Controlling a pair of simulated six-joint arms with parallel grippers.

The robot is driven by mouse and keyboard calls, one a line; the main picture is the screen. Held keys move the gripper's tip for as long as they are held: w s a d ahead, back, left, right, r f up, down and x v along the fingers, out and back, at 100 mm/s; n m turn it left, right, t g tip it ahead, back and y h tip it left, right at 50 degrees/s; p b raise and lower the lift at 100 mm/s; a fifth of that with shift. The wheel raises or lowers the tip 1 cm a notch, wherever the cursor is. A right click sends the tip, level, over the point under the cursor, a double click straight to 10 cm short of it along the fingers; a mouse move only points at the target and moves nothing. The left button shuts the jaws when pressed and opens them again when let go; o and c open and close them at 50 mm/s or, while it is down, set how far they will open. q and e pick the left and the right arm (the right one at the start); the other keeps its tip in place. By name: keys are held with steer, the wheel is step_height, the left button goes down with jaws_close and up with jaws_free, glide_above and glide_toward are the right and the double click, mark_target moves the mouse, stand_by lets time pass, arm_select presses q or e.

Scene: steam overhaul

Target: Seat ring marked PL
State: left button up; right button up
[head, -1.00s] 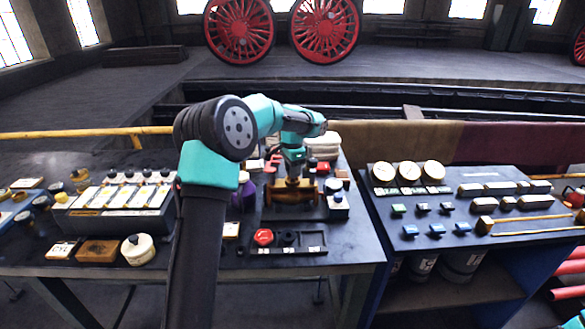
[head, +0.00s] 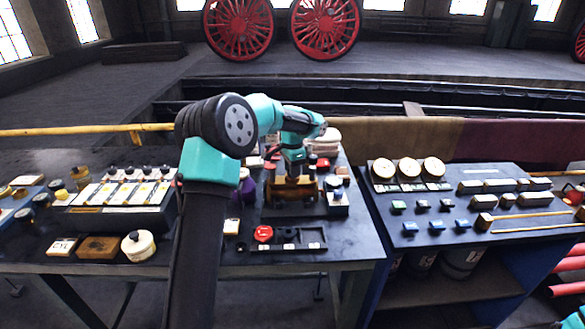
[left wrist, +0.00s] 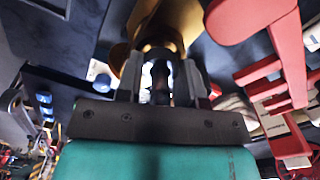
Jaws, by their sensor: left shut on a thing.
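My left gripper (head: 294,181) is at the brass fitting (head: 275,190) on the middle bench, with its fingers pointing down. In the left wrist view, the fingers (left wrist: 158,82) are shut on a small dark piece (left wrist: 160,90). Its shape and any PL marking cannot be made out. The brass fitting (left wrist: 183,18) shows just beyond the fingertips; whether the held piece touches it cannot be told. The fitting is partly hidden by the gripper in the head view.
A black tray (head: 316,231) with a red round part (head: 263,233) lies in front of the fitting. A labelled block (head: 337,204) stands close on its right. The right bench (head: 400,258) holds gauges and small blocks. A red bracket (left wrist: 285,50) is near the gripper.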

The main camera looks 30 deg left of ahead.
arm_select(q)
steer(key=shift+f, duration=0.35)
steer(key=o, duration=1.1)
steer(key=shift+c, duration=0.2)
steer(key=shift+o, duration=0.3)
steer(key=shift+o, duration=1.3)
steer(key=shift+r, duration=6.25)
